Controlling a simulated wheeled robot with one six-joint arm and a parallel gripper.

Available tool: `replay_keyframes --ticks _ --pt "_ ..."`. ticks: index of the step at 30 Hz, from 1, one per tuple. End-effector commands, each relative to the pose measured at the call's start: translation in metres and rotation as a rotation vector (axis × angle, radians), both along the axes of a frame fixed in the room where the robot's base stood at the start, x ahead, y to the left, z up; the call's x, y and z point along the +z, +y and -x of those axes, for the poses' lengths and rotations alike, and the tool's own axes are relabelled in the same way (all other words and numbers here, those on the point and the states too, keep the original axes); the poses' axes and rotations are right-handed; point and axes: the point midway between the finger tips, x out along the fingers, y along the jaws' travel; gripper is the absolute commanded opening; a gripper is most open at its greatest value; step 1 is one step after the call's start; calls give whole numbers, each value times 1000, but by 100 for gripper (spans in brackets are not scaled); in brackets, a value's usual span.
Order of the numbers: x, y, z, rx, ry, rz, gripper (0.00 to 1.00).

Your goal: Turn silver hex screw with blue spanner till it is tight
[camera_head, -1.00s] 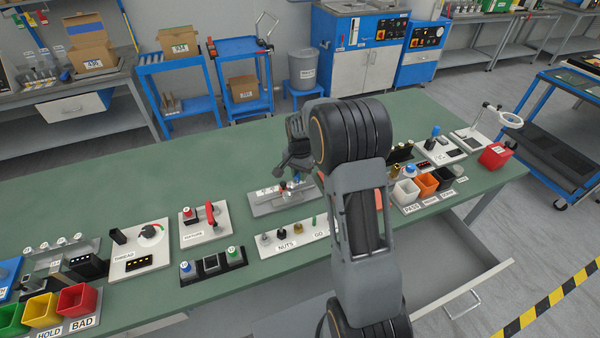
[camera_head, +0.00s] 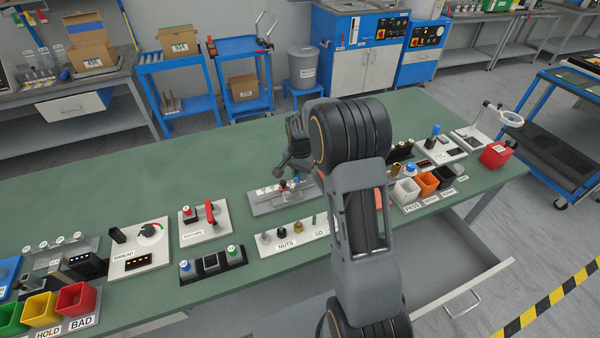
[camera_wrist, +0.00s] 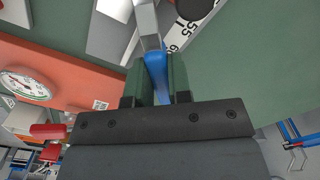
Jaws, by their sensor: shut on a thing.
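My gripper (camera_wrist: 157,85) is shut on the blue spanner (camera_wrist: 156,70), with its blue handle between the dark green fingers. The spanner's silver end (camera_wrist: 147,22) points away from the gripper to the top of the wrist view.
A white angle scale (camera_wrist: 180,38) lies beside the spanner's silver end. A dial (camera_wrist: 25,85) shows at the left. The NUTS stand (camera_head: 290,239) is just in front of the plate, and the bins (camera_head: 405,192) stand to the right. The bench behind the plate is clear.

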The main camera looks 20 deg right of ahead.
Motion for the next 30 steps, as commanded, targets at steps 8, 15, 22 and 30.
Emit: replay_keyframes --ticks 8,15,22,30 --pt "-4 0 0 0 0 0 0" --pt "-7 0 0 0 0 0 0" --pt "-7 0 0 0 0 0 0" --pt "-8 0 0 -4 0 0 0"
